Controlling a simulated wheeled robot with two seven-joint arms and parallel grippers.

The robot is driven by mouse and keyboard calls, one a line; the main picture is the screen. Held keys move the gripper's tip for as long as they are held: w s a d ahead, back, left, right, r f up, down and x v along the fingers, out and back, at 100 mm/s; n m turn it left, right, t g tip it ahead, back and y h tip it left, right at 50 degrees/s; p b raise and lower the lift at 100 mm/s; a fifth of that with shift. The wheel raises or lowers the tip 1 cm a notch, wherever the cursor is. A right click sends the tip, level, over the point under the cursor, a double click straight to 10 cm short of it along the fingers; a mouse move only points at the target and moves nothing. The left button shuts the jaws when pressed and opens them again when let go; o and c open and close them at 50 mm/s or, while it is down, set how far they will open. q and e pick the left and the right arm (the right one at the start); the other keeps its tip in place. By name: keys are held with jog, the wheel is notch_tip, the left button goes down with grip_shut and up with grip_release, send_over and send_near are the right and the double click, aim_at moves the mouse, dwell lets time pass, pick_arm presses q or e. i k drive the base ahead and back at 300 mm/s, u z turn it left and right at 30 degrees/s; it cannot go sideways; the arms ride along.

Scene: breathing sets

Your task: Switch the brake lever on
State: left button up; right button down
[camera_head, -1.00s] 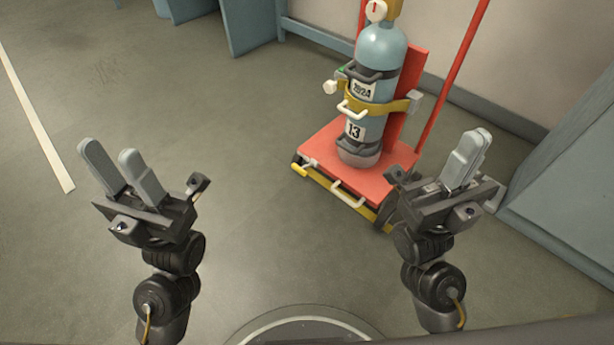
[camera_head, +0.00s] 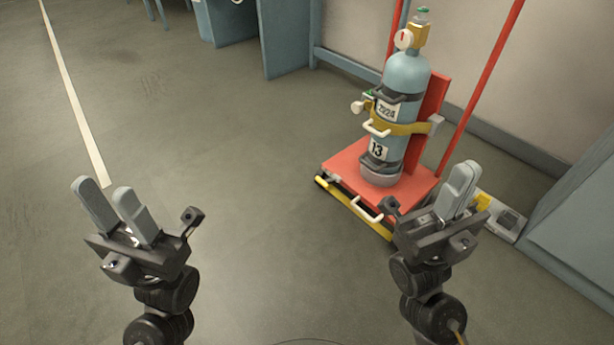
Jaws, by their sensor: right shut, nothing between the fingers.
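A red trolley (camera_head: 345,163) carries a blue gas cylinder (camera_head: 405,75), which stands upright behind a yellow strap. A yellow bar (camera_head: 352,208) runs along the trolley's front lower edge, with a white handle (camera_head: 367,209) at its middle. I cannot tell for sure which part is the brake lever. My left gripper (camera_head: 107,190) is open and empty over bare floor, well left of the trolley. My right gripper (camera_head: 464,172) is shut and empty. In the picture it overlaps the trolley's right front corner and hides part of it. I see no contact.
A white and yellow item (camera_head: 503,222) lies on the floor right of the trolley, partly behind my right gripper. A blue-grey cabinet (camera_head: 580,215) stands at the right. The wall is behind the trolley. The floor (camera_head: 240,200) left of the trolley is clear.

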aim_at(322, 183)
jog(key=u, duration=0.4)
jog(key=i, duration=0.85)
jog(key=z, duration=0.5)
